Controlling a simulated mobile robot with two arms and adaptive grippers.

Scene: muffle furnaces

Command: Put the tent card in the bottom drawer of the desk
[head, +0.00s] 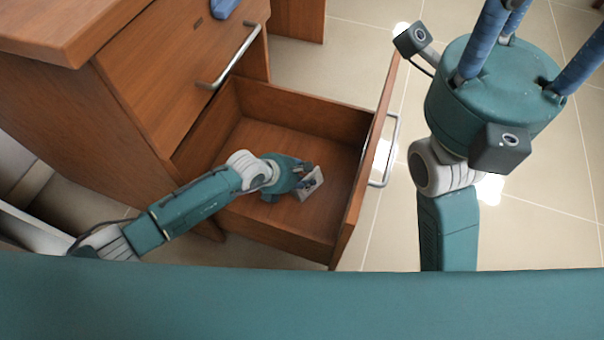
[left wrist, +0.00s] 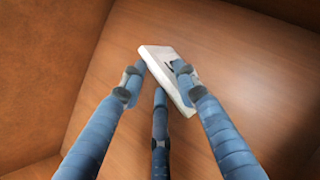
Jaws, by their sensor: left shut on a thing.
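The white tent card (head: 312,187) is inside the open lower drawer (head: 305,112) of the desk (head: 150,70). My left gripper (head: 303,178) reaches down into the drawer and is shut on the card. In the left wrist view the fingers hold the tilted card (left wrist: 160,58) above or against the wooden drawer floor (left wrist: 235,70); I cannot tell whether it touches. My right gripper (head: 525,45) is over the floor on the right, away from the drawer; its fingertips are cut off at the frame edge.
A closed drawer with a metal handle (head: 230,58) is above the open one. The open drawer's front panel, with its handle (head: 385,150), stands between the two arms. A blue item (head: 222,8) is partly seen at the top edge. Tiled floor (head: 350,60) is clear beyond the drawer.

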